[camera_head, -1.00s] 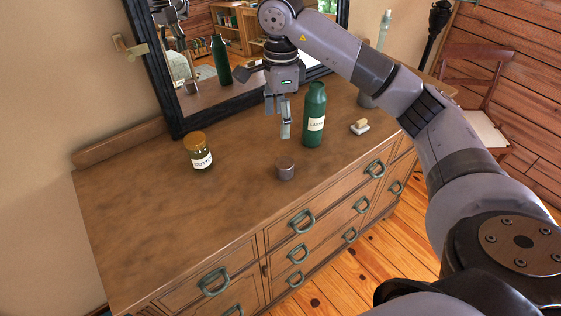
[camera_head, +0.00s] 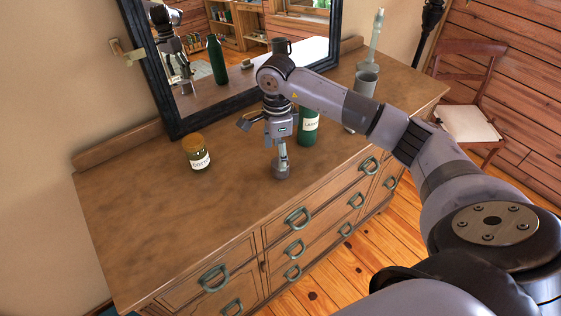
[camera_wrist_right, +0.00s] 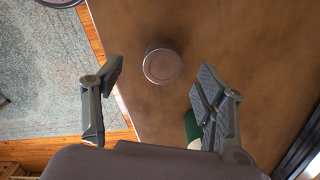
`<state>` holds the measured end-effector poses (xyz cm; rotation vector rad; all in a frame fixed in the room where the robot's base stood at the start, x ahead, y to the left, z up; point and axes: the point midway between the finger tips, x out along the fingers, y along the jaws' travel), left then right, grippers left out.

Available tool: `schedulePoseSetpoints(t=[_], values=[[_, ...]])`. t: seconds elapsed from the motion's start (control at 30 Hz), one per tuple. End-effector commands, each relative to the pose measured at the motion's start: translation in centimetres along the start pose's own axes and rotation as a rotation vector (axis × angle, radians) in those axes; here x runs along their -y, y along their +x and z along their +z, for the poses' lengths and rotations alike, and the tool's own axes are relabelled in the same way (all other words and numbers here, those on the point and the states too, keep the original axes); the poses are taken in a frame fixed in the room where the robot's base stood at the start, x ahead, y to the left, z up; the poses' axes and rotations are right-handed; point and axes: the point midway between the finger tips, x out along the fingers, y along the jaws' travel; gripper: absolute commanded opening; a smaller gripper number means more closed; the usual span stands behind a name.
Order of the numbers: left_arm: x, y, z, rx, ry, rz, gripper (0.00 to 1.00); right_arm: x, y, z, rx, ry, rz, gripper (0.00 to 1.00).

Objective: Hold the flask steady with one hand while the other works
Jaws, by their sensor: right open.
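The green flask (camera_head: 308,131), with a pale label, stands upright on the dresser; my right gripper and wrist hide its upper part. In the right wrist view, a bit of green (camera_wrist_right: 191,124) shows beside one finger. My right gripper (camera_head: 282,158) points down just over this cap. In the right wrist view, its fingers (camera_wrist_right: 161,84) are spread, with the cap (camera_wrist_right: 161,63) ahead in the gap between them; whether they touch it I cannot tell. My left gripper is not in view.
A jar with an orange lid (camera_head: 197,153) stands left on the dresser top (camera_head: 160,215). A dark-framed mirror (camera_head: 175,120) stands behind, reflecting my arm.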

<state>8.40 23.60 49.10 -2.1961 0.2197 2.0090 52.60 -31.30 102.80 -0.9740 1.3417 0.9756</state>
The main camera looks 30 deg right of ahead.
Motion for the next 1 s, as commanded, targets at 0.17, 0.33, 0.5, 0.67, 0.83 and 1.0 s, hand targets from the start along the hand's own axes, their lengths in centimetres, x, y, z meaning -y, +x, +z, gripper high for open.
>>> schedulePoseSetpoints(t=[0.17,0.33,0.5,0.67,0.83,1.0], values=[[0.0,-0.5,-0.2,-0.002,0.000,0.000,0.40,0.0,1.2,0.0,0.000,0.001,0.000,0.65],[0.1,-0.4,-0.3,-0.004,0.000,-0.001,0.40,0.0,1.3,0.0,0.000,0.000,-0.001,0.65],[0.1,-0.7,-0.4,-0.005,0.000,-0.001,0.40,0.1,1.4,-0.1,0.000,0.001,0.001,0.65],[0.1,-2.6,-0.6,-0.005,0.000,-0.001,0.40,0.3,3.3,-0.8,-0.001,0.002,0.006,0.65],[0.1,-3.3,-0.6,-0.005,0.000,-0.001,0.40,0.5,5.7,-0.9,0.001,0.001,0.003,0.65],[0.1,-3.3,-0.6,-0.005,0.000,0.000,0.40,0.6,6.4,-1.0,0.000,0.000,-0.002,0.65]])
